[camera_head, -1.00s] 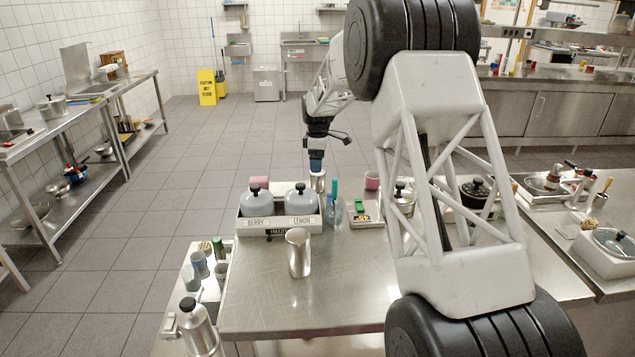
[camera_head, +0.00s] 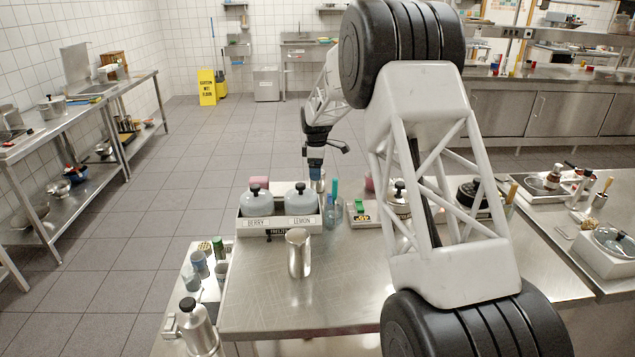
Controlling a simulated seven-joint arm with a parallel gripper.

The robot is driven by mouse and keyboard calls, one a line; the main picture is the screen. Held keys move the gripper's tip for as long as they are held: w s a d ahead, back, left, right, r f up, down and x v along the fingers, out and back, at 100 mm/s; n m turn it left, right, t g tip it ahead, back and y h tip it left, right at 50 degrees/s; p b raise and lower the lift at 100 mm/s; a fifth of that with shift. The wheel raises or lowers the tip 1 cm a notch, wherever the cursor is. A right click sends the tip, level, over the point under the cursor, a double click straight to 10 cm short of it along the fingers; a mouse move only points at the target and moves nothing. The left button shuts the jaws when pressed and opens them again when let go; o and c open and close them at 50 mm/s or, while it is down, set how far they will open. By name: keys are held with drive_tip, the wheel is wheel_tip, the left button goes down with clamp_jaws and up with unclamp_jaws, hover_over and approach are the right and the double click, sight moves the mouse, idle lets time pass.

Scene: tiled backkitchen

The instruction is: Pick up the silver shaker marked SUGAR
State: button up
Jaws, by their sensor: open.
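My gripper (camera_head: 316,172) hangs pointing down at the back edge of the steel table, beyond the tubs. It is small in this view and its fingers are partly hidden. A small silver cylinder (camera_head: 318,186) stands directly beneath or between its fingertips; I cannot tell which. No SUGAR mark is readable on it.
A tray with two lidded tubs marked BERRY (camera_head: 256,203) and LEMON (camera_head: 301,203) stands left of the cylinder. A teal-topped bottle (camera_head: 333,208) is close on the right.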

drive_tip(key=shift+f, duration=0.1)
drive_tip(key=shift+f, duration=2.5)
drive_tip(key=shift+c, duration=0.5)
drive_tip(key=c, duration=1)
drive_tip(key=shift+r, duration=0.15)
drive_tip(key=shift+r, duration=4.9)
